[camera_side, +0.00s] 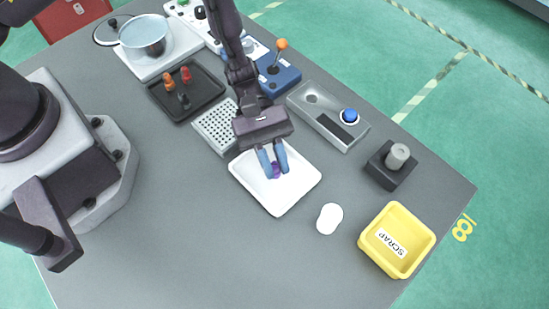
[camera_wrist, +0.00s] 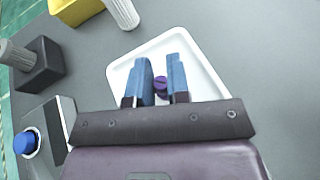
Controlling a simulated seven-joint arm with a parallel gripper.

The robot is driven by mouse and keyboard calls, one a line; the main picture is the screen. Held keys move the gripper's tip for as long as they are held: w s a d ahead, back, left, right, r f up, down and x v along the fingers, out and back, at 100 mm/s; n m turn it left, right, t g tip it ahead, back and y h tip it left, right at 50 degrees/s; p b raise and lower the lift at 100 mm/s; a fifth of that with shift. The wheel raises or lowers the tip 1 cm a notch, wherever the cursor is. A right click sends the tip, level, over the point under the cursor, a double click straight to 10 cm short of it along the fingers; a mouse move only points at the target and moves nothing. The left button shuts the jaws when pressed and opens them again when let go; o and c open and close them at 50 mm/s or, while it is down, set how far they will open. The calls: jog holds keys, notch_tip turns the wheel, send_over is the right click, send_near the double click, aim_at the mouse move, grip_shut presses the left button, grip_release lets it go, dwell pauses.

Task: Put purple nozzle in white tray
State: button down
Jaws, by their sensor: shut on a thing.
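The purple nozzle (camera_side: 275,170) is between the blue fingertips of my gripper (camera_side: 274,172). The gripper is shut on it. In the wrist view the nozzle (camera_wrist: 160,83) shows as a small purple end between the two blue fingers (camera_wrist: 160,88). The white tray (camera_side: 298,184) lies on the grey table, directly below the fingers. Its rim and bare floor also show in the wrist view (camera_wrist: 203,82). The nozzle appears over the tray's inside. I cannot tell whether it touches the tray floor.
A white cylinder (camera_side: 329,218) and a yellow scrap bin (camera_side: 408,221) are right of the tray. A perforated white block (camera_side: 214,127) is close at its upper left. A blue-button box (camera_side: 318,107) stands behind. The front table is clear.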

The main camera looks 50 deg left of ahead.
jog(key=c, duration=1.1)
grip_release()
jog(key=shift+r, duration=0.1)
jog(key=v, duration=1.2)
jog(key=shift+a, duration=0.1)
jog(key=s+a+r+m+t+y, duration=0.3)
jog(key=s+a+r+m+y, duration=0.1)
jog(key=r, duration=0.5)
jog(key=s+a+r+m+t+y, duration=0.4)
jog(key=a+r+m, duration=0.1)
jog(key=r, duration=0.4)
jog(key=s+a+r+m+t+y, duration=0.3)
jog(key=a+r, duration=0.3)
jog(key=r, duration=0.4)
jog(key=shift+s+m+t+y, duration=0.3)
jog(key=shift+s+m+y, duration=0.4)
